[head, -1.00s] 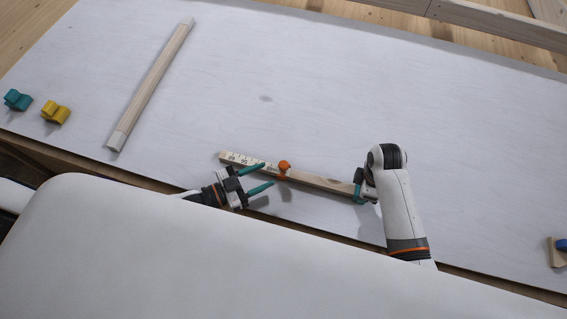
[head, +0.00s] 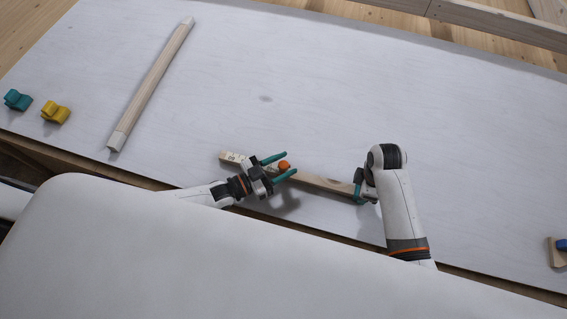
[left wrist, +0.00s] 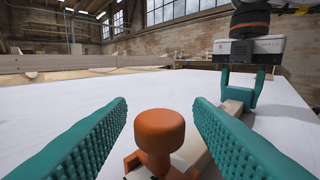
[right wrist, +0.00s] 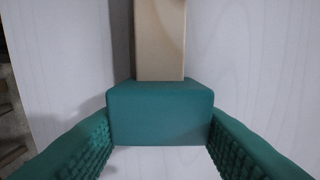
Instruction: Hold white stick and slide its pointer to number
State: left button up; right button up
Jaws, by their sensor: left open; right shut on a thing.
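The measuring stick (head: 322,183) lies slanted near the table's front edge, with a whitish numbered scale (head: 232,157) at its left end. Its pointer has an orange knob (head: 284,165), which stands upright in the left wrist view (left wrist: 160,131). My left gripper (head: 281,166) is open, with one teal finger on each side of the knob and gaps showing between. My right gripper (head: 360,186) is shut on the stick's right end, where a teal block (right wrist: 160,112) sits between the fingers. My left gripper hides part of the scale, so the pointer's reading cannot be told.
A longer wooden stick (head: 154,82) with pale ends lies at the left of the white table (head: 420,110). Teal (head: 17,100) and yellow (head: 56,112) pieces sit at the far left. A wooden piece with blue (head: 559,250) is at the right edge. The table behind the stick is clear.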

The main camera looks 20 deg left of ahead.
pick_arm(q)
jog(key=shift+w+d, duration=0.15)
grip_shut()
jog(key=a, duration=1.2)
jog(key=shift+a, duration=0.1)
grip_release()
